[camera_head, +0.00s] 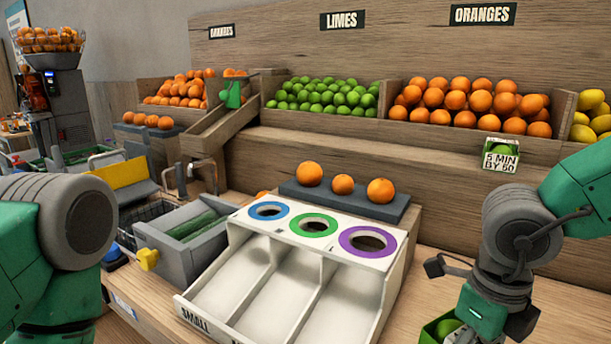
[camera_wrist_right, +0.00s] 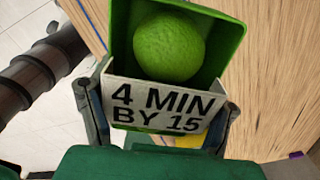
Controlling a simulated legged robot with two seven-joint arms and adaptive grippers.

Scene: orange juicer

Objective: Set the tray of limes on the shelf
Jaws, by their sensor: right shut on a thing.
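A small green tray (camera_wrist_right: 228,52) with a lime (camera_wrist_right: 170,46) in it is between the fingers of my right gripper (camera_wrist_right: 158,122) in the wrist view. Its white card (camera_wrist_right: 163,100) reads "4 MIN BY 15". In the head view the tray (camera_head: 431,331) is at the bottom edge, partly cut off, over the counter's front right. The wooden shelf (camera_head: 370,147) runs below the fruit bins.
A white sorter (camera_head: 335,285) with three coloured rings stands mid-counter, beside a dark ledge (camera_head: 340,198) with three oranges. Bins of limes (camera_head: 322,97) and oranges (camera_head: 470,100) line the back. The shelf is bare left of the second tray.

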